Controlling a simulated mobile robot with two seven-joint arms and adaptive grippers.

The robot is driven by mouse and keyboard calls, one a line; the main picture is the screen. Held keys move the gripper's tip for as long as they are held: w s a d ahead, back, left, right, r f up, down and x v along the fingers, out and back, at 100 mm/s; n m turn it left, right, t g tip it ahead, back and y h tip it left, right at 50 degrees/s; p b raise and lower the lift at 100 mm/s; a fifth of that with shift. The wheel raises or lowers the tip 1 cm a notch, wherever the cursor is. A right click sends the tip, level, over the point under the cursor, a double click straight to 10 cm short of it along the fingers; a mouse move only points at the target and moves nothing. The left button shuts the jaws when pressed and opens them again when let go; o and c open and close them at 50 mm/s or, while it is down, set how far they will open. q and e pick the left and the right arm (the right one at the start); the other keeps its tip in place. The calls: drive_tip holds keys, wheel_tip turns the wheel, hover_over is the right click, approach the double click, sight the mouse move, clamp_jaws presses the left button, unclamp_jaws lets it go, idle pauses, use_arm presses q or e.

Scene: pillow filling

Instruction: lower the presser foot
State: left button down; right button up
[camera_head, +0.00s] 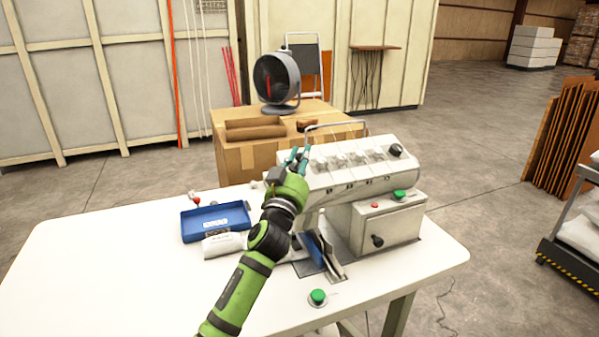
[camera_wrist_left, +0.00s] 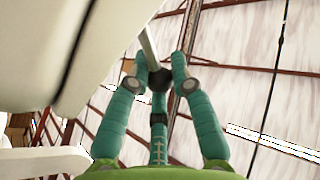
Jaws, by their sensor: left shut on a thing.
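The pale sewing machine (camera_head: 340,180) stands on the white table. My left gripper (camera_head: 297,156) is at the left end of its head. In the left wrist view, a metal lever rod (camera_wrist_left: 148,42) comes down from beside the pale machine body (camera_wrist_left: 90,50) and ends in a dark knob. My left gripper's teal fingers (camera_wrist_left: 160,76) are shut on this knob. The presser foot itself cannot be made out; my arm covers the area under the head's left end. My right gripper is not in view.
A blue tray (camera_head: 216,236) and a white bag (camera_head: 224,244) lie left of my arm. A green button (camera_head: 318,296) is near the table's front edge. Blue and grey material (camera_head: 318,250) lies below the head. A cardboard box (camera_head: 240,158) stands behind the table (camera_head: 100,270), whose left part is clear.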

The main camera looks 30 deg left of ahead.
use_arm(q)
drive_tip(key=shift+r, duration=0.15)
drive_tip(key=c, duration=1.1)
unclamp_jaws()
drive_tip(key=shift+d, duration=0.1)
drive_tip(key=shift+s, duration=0.1)
drive_tip(key=shift+s+f, duration=0.35)
drive_tip(key=shift+f, duration=0.05)
drive_tip(key=v, duration=1.1)
drive_tip(key=shift+s+d+r, duration=0.1)
